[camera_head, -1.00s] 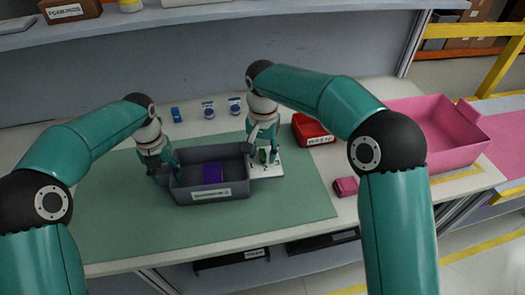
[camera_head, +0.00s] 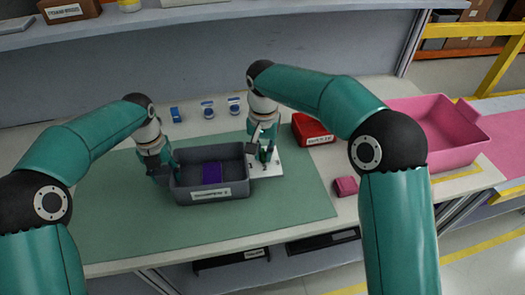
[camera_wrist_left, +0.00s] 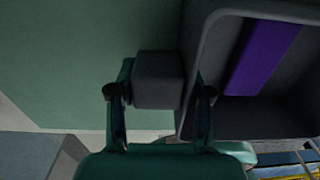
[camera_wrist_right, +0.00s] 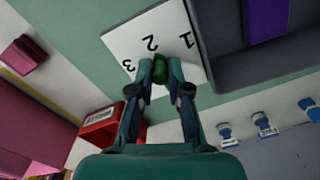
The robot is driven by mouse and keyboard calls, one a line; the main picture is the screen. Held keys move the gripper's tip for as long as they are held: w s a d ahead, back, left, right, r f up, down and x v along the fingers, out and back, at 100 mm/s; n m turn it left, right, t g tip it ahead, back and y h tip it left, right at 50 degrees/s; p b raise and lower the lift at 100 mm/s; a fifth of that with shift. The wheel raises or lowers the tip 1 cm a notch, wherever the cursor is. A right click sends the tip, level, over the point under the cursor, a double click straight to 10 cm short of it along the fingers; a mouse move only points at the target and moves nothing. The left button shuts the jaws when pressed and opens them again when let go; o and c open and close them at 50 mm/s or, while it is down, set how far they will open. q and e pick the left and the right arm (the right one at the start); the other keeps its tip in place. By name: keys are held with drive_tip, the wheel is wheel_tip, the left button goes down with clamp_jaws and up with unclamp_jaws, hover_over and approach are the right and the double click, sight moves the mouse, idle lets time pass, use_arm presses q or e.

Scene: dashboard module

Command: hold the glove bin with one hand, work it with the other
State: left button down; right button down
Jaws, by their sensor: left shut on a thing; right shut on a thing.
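The glove bin (camera_head: 242,188) is a dark grey open box with a white front label, standing on the green mat. A purple thing (camera_head: 212,173) lies inside. My left gripper (camera_head: 163,172) is at the bin's left end, shut on a dark grey block (camera_wrist_left: 158,80) beside the bin wall. A white plate (camera_head: 272,170) marked 1, 2 and 3 (camera_wrist_right: 135,40) adjoins the bin's right end. My right gripper (camera_head: 265,155) is shut on a small green knob (camera_wrist_right: 160,70) over the plate, near its edge. The fingers hide part of the knob.
A red labelled box (camera_head: 313,130) and a small pink block (camera_head: 346,186) are to the right. A large pink bin (camera_head: 440,135) is farther right. Several blue-and-white items (camera_head: 208,110) stand behind the grey bin. The front of the green mat (camera_head: 250,225) is clear.

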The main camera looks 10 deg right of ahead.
sight(263, 152)
drive_tip(key=c, duration=1.1)
unclamp_jaws()
wheel_tip(263, 152, up, 12)
drive_tip(key=shift+f, duration=0.1)
use_arm(q)
drive_tip(key=shift+c, duration=2)
unclamp_jaws()
drive_tip(key=shift+r, duration=0.1)
